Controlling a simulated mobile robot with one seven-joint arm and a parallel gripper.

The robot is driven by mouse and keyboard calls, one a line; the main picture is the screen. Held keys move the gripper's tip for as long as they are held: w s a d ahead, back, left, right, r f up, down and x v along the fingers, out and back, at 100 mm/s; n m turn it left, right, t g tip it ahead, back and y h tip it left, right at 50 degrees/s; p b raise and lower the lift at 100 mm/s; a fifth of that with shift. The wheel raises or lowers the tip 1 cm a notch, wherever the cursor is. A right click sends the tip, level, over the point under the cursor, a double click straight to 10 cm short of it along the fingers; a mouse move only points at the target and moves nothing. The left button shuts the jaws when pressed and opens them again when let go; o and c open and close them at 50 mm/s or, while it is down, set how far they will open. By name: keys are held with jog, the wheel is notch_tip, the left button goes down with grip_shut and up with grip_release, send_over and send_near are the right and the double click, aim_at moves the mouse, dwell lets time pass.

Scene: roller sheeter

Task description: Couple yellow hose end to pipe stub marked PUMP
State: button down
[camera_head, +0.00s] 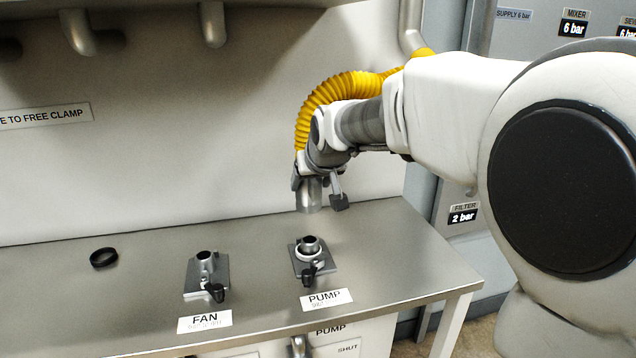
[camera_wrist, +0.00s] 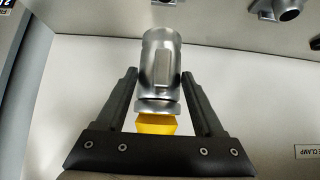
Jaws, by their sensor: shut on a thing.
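The yellow hose (camera_head: 338,92) arches over my arm and runs down to a metal hose end (camera_head: 309,197). My gripper (camera_head: 318,182) is shut on this hose end, which points down above the bench. In the wrist view the metal end (camera_wrist: 161,58) and a bit of yellow hose (camera_wrist: 156,124) show between the fingers of my gripper (camera_wrist: 160,80). The pipe stub marked PUMP (camera_head: 311,244) stands upright on a square plate, with a pale ring around it and a dark lever in front. The hose end is above this stub, with a clear gap between them.
A similar stub marked FAN (camera_head: 204,262) stands to the left, and a loose black ring (camera_head: 103,257) lies farther left on the metal bench (camera_head: 150,290). Pipes (camera_head: 212,22) hang at the top. A cabinet with pressure labels (camera_head: 573,22) stands at right.

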notch_tip(320, 180, down, 7)
jog(key=b, duration=0.5)
jog(key=shift+f+b, duration=0.2)
jog(key=shift+b, duration=0.1)
jog(key=shift+f+b, duration=0.4)
jog(key=shift+f, duration=0.05)
dwell(0.8)
jog(key=shift+f+b, duration=0.3)
jog(key=shift+f, duration=0.05)
jog(key=shift+f+b, duration=0.35)
jog(key=shift+f, duration=0.1)
jog(key=shift+f, duration=0.35)
jog(key=shift+f+b, duration=0.25)
jog(key=shift+b, duration=0.2)
dwell(0.4)
jog(key=shift+c, duration=1.1)
grip_release()
jog(key=shift+o, duration=1.1)
jog(key=shift+s, duration=0.1)
